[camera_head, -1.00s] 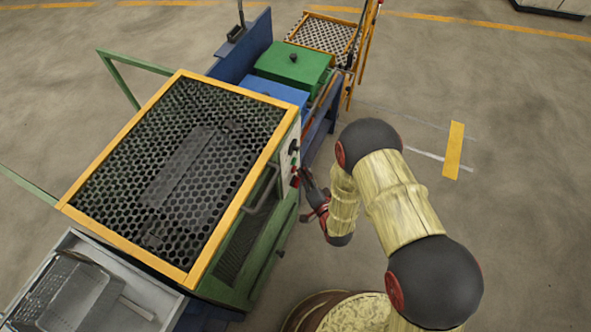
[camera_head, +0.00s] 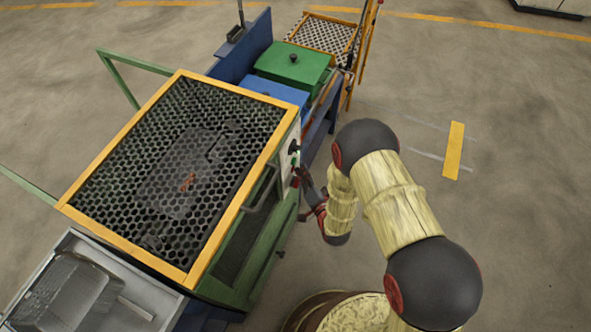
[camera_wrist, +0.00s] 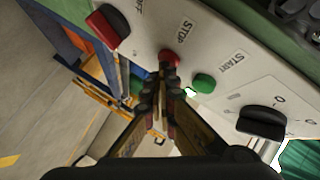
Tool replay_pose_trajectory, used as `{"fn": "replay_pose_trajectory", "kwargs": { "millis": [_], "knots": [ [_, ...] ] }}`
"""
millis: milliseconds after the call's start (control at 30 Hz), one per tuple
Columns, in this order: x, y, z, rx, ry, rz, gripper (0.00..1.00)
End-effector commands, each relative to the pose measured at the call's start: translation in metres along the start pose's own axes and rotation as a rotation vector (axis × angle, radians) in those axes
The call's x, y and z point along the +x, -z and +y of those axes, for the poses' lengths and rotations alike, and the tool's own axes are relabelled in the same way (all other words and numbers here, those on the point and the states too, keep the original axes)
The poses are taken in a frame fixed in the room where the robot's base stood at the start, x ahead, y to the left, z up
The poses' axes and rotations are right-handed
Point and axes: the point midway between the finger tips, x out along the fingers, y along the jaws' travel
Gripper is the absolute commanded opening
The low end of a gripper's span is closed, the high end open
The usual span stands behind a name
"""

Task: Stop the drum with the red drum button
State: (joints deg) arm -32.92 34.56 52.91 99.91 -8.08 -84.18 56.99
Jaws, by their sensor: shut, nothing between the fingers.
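The red button marked STOP (camera_wrist: 170,56) sits on the pale control panel (camera_wrist: 225,50) in the wrist view. The green START button (camera_wrist: 204,82) is to its right. My gripper (camera_wrist: 167,70) is shut and empty, its fingertips at the lower edge of the red button and partly covering it. I cannot tell whether they touch it. In the head view my gripper (camera_head: 302,178) is beside the panel on the right side of the yellow-framed machine.
A red switch (camera_wrist: 108,25) by the OFF label and a black rotary knob (camera_wrist: 262,118) flank the buttons. A looped handle (camera_head: 262,190) juts out below the panel. A grey tray (camera_head: 140,312) stands at lower left. Floor to the right is clear.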

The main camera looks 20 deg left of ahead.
Motion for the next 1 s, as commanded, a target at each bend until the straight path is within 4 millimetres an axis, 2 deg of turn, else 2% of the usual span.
{"fn": "replay_pose_trajectory", "kwargs": {
  "millis": [433, 767, 1000],
  "knots": [
    [-0.012, 0.009, 0.009, 0.000, 0.000, 0.001, 0.00],
    [-0.013, 0.010, 0.010, 0.000, 0.000, 0.000, 0.00],
    [-0.026, 0.019, 0.020, 0.001, -0.002, 0.001, 0.00]
  ]
}}
